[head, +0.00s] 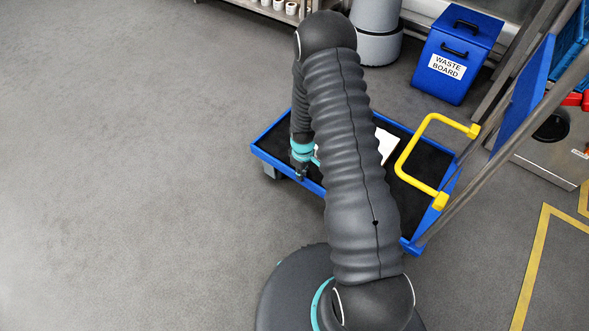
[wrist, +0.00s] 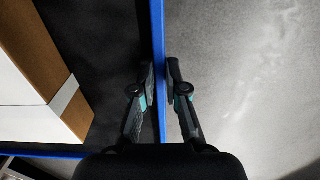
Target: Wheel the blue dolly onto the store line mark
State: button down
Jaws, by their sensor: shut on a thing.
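The blue dolly (head: 262,156) stands on the grey floor, with a blue rim, a black deck and a yellow handle (head: 408,152) at its right end. My arm crosses in front and hides part of it. My gripper (head: 303,174) is at the dolly's left front edge. In the wrist view my gripper (wrist: 160,78) has one finger on each side of the blue rim (wrist: 158,30) and is shut on it. Yellow lines (head: 533,262) are marked on the floor at the right; I cannot tell whether they are the store line mark.
A brown and white box (wrist: 45,75) lies on the deck; a white piece (head: 384,145) shows in the head view. A blue waste board bin (head: 447,85) and a grey round container (head: 377,45) stand behind. A metal frame (head: 490,140) rises at the right. The left floor is clear.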

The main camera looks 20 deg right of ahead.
jog(key=s+d+b, duration=0.1)
jog(key=s+d, duration=0.9)
jog(key=s, duration=0.4)
jog(key=shift+d, duration=0.2)
jog(key=shift+s, duration=0.1)
jog(key=shift+f, duration=0.1)
jog(key=s+d+b, duration=0.6)
jog(key=s+d, duration=0.7)
jog(key=s, duration=0.4)
jog(key=shift+s, duration=0.15)
jog(key=shift+d, duration=0.1)
dwell(0.3)
